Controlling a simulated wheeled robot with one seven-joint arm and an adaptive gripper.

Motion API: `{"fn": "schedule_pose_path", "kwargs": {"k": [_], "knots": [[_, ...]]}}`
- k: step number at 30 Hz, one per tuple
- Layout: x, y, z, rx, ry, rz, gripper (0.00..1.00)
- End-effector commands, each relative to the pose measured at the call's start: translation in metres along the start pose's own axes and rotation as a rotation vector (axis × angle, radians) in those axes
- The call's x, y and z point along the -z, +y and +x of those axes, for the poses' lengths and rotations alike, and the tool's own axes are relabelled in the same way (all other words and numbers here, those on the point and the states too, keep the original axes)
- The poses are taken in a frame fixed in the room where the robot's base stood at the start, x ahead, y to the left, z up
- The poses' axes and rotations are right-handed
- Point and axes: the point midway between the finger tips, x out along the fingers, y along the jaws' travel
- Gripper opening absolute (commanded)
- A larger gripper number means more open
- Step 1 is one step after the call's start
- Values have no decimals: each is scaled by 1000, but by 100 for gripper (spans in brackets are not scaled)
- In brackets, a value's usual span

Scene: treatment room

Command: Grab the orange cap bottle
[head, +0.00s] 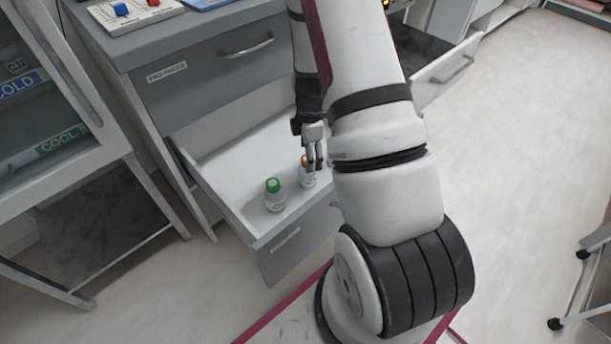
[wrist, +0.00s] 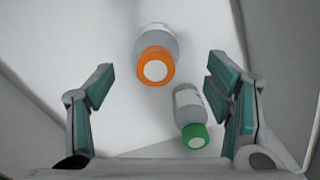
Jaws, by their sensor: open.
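The orange cap bottle (wrist: 156,62) shows in the wrist view ahead of my gripper (wrist: 160,88), between the lines of the two fingers and a little left of centre. In the head view the orange cap bottle (head: 306,178) stands in the open drawer, partly hidden by my gripper (head: 314,157), which is just above it. My gripper is open with its fingers apart and nothing between the pads that I can see held. A green cap bottle (wrist: 190,118) is close to the right finger in the wrist view. In the head view the green cap bottle (head: 274,195) stands to the left.
The open drawer (head: 215,170) has raised walls around both bottles; its rear left floor is bare. The cabinet (head: 200,75) rises behind it. A glass-fronted cabinet (head: 75,150) stands at the left. Another open drawer (head: 445,70) is at the right.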

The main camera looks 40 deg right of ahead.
Motion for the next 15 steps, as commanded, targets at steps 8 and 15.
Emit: {"fn": "schedule_pose_path", "kwargs": {"k": [8, 15], "knots": [[0, 1, 32, -1, 0, 0, 72], [3, 3, 59, 1, 0, 0, 72]]}}
